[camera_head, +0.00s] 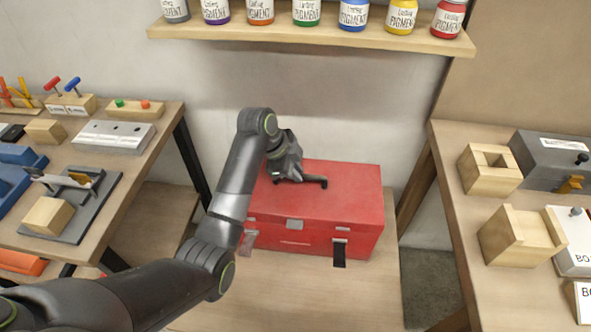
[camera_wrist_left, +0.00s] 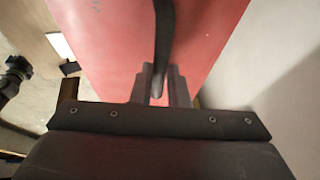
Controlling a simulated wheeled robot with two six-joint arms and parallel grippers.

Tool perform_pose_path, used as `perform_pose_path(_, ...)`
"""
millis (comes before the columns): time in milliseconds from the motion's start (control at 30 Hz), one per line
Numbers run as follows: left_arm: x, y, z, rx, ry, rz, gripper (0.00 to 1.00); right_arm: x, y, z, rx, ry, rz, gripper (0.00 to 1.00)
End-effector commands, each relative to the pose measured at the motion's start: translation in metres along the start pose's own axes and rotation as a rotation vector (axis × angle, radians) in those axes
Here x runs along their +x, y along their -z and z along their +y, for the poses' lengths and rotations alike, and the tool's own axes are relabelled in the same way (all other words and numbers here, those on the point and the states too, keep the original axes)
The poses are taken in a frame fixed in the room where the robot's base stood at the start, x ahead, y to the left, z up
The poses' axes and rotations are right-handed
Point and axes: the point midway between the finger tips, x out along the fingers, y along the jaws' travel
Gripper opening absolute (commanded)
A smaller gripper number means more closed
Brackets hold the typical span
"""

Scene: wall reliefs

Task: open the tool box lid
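The red tool box (camera_head: 315,215) stands on a low wooden surface in the middle of the head view, with its lid (camera_head: 350,180) down. A dark carry handle (camera_head: 315,182) lies across the lid top. My left gripper (camera_head: 285,172) is over the lid at the handle. In the left wrist view, the fingers (camera_wrist_left: 160,88) are close together with the dark handle bar (camera_wrist_left: 163,45) between them. My right gripper is not seen.
A workbench with wooden blocks (camera_head: 45,131) and fixtures stands at left. Another table at right holds wooden blocks (camera_head: 520,238) and a grey box (camera_head: 555,160). A wall shelf (camera_head: 330,40) with several paint jars hangs above. Open space is above the box.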

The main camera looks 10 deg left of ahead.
Motion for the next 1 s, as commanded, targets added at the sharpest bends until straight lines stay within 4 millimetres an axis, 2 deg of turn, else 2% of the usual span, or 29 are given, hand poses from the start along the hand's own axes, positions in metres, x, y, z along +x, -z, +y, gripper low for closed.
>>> perform_pose_path(667,-0.007,0.002,-0.010,0.001,0.007,-0.001,0.00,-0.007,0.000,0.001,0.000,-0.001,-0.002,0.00)
perform_pose_path(1000,-0.019,0.007,-0.033,0.001,0.010,-0.001,0.00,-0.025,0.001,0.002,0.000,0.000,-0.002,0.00)
